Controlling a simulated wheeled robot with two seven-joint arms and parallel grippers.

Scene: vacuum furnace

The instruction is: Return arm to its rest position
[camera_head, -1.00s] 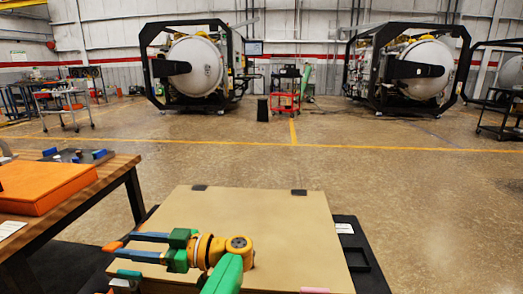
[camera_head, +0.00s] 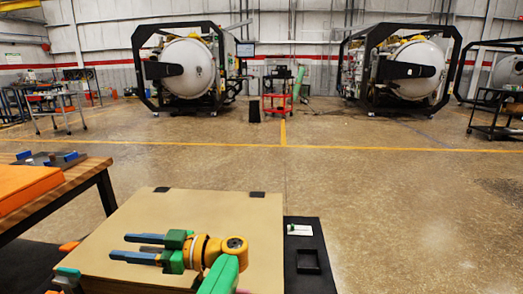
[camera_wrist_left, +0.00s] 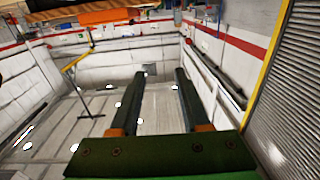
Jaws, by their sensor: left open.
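My left gripper (camera_head: 122,247) is over the beige board (camera_head: 215,215) in the head view, its two blue-grey fingers pointing left, apart and with nothing between them. Its green and orange wrist is near the lower middle of the picture. In the left wrist view the two dark fingers (camera_wrist_left: 161,74) also stand apart, with only the distant floor and walls between them. I cannot tell the height of the gripper above the board. My right gripper is not in view.
A wooden table (camera_head: 90,178) with an orange box (camera_head: 25,185) stands at the left. A black surface (camera_head: 303,240) shows right of the board. Two furnaces (camera_head: 187,68) (camera_head: 412,70) and a red cart (camera_head: 276,104) stand far back. The floor between is open.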

